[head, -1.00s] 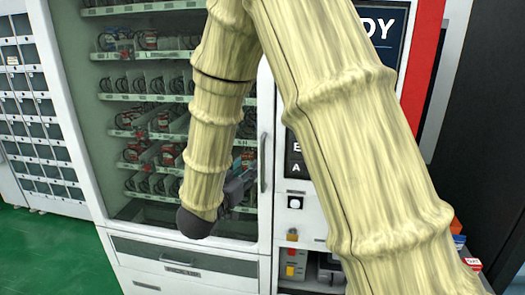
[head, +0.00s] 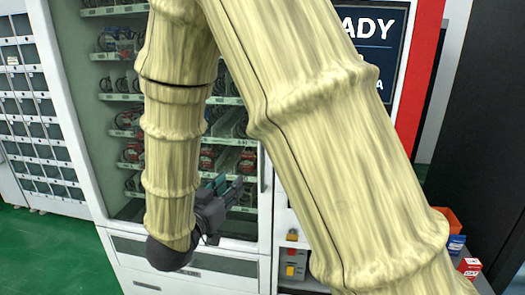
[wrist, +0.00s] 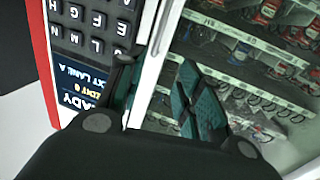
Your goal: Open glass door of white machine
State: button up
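The white machine (head: 75,120) stands ahead with its glass door (head: 120,75) appearing closed. Shelves of goods show behind the glass. In the head view my gripper (head: 228,192) is in front of the lower right part of the glass, left of the door's white right edge. My arm hides much of the door, and I cannot make out the handle there. In the wrist view my gripper (wrist: 157,68) is open, its two teal-padded fingers apart. The white door edge (wrist: 151,87) runs between them, with the glass on the right. I cannot tell whether either finger touches it.
A black keypad panel (wrist: 88,28) lies left of the door edge in the wrist view. A dark display (head: 375,30) and red trim (head: 425,60) are right of the door. Small boxes (head: 467,266) sit at the lower right. Green floor (head: 45,250) is open at left.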

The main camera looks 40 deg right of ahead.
jog(key=v, duration=0.3)
jog(key=shift+f, duration=0.15)
dwell(0.5)
